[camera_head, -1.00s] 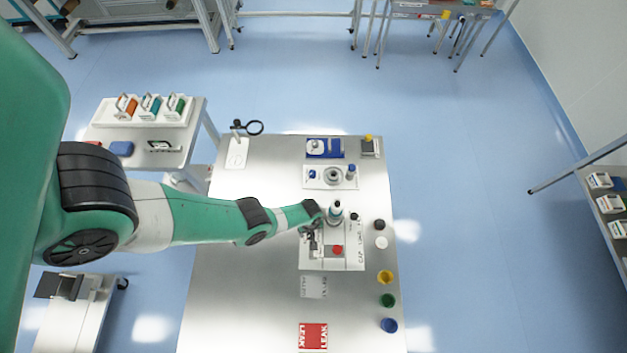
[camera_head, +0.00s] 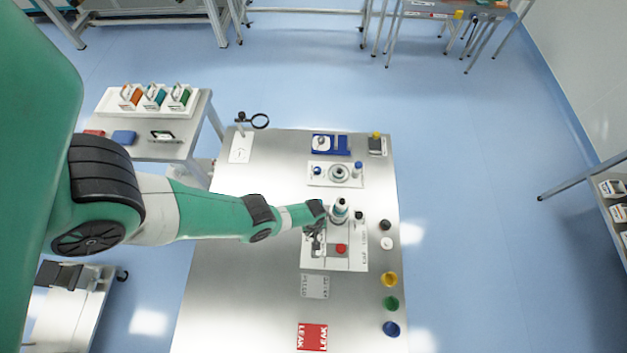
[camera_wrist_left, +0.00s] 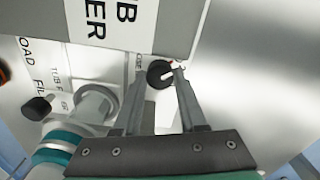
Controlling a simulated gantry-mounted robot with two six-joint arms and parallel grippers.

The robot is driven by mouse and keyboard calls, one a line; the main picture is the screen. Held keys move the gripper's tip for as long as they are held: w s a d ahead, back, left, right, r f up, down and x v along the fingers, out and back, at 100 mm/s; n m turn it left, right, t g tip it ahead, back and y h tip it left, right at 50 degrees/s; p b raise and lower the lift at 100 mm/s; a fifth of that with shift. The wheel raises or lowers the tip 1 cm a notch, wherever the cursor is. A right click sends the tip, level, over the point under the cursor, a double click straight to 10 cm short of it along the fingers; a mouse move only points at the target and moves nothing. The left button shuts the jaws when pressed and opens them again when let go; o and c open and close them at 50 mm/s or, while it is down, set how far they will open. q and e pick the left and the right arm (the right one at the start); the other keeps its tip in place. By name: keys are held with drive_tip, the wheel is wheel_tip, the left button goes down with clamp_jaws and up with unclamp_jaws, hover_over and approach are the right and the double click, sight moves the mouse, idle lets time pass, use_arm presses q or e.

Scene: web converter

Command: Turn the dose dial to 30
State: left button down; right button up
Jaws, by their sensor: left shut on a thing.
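The dose dial (camera_wrist_left: 160,75) is a small round black knob with a white pointer mark, on a white panel in the left wrist view. The lettering beside it is partly covered by a finger. My left gripper (camera_wrist_left: 157,80) is shut on the dial, one finger at each side. In the head view my left gripper (camera_head: 316,243) is at the left part of the white machine (camera_head: 345,262) on the steel table; the dial is hidden there. The scale values around the dial are not readable. My right gripper is not in view.
A grey-and-teal cylinder (camera_wrist_left: 85,118) and another black knob (camera_wrist_left: 37,107) stand left of the fingers in the wrist view. The machine has a red button (camera_head: 341,248). Several coloured caps (camera_head: 390,280) line the table's right side.

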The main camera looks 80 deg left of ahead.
use_arm(q)
drive_tip(key=shift+m, duration=0.4)
drive_tip(key=m, duration=0.3)
drive_tip(key=shift+m+b, duration=0.3)
drive_tip(key=m, duration=0.3)
drive_tip(key=shift+m, duration=0.3)
drive_tip(key=m, duration=0.3)
drive_tip(key=shift+m+b, duration=0.3)
drive_tip(key=shift+b, duration=0.05)
drive_tip(key=shift+m, duration=2.2)
drive_tip(key=shift+c, duration=2.4)
unclamp_jaws()
